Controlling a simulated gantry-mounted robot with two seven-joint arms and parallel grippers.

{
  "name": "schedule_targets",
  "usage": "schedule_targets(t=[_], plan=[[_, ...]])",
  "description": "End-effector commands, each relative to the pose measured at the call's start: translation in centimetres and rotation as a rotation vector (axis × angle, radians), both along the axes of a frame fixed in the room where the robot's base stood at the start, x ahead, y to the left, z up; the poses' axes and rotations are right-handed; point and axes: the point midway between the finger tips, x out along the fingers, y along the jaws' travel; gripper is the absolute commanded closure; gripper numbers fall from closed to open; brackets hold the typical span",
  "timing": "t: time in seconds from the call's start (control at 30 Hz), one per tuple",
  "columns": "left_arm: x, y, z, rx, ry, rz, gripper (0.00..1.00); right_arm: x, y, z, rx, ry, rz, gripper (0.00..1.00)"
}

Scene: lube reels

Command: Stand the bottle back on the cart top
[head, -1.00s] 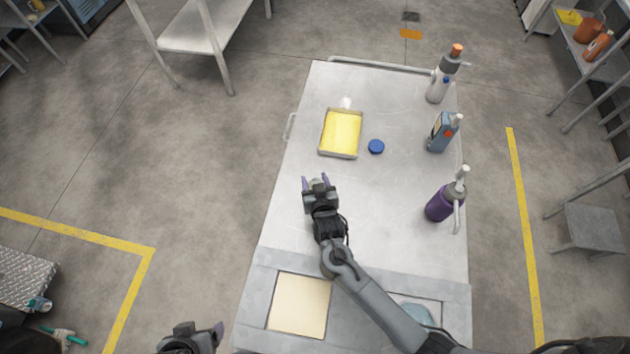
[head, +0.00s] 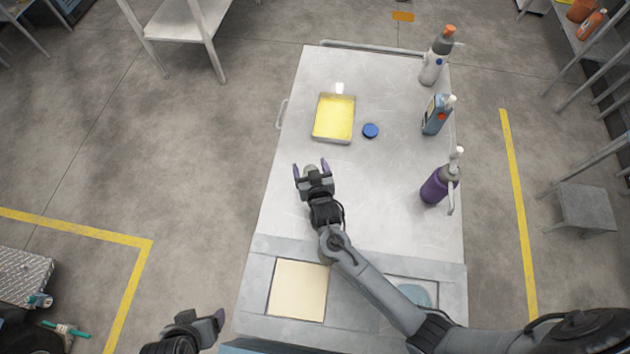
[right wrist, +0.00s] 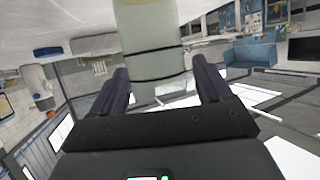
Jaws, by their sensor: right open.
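My right gripper (head: 311,168) is open over the left middle of the cart top (head: 375,190). A pale grey-green cylinder, seemingly the bottle (right wrist: 150,45), shows between its spread fingers in the right wrist view. That view is upside down, with the cart top along its upper edge, and the cylinder looks upright. Its base is cut off by the frame, so contact with the cart cannot be seen. In the head view only a small pale patch of it (head: 309,170) shows between the fingers. My left gripper (head: 204,318) is low, left of the cart; its opening is unclear.
A yellow tray (head: 316,134) and a blue cap (head: 370,131) lie beyond my right gripper. A purple bottle (head: 434,187), a blue container (head: 435,115) and an orange-capped bottle (head: 432,70) stand along the right edge. The cart top between is clear.

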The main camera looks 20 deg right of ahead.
Motion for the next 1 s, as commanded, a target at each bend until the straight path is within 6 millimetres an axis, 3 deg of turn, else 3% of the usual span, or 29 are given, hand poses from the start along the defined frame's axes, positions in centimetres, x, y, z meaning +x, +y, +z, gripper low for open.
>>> schedule_targets(t=[0.5, 0.83, 1.0], plan=[[0.0, 0.1, 0.6, 0.004, -0.001, -0.003, 0.23, -8.0, 1.5, 3.3, 0.002, 0.003, 0.001, 0.22], [0.0, -0.2, 0.7, -0.007, -0.001, 0.005, 0.23, -10.4, 1.8, 4.3, 0.006, 0.008, 0.005, 0.22], [0.0, -0.2, 0.7, -0.008, -0.001, 0.005, 0.23, -11.6, 1.2, 3.9, 0.053, 0.103, 0.058, 0.22]])
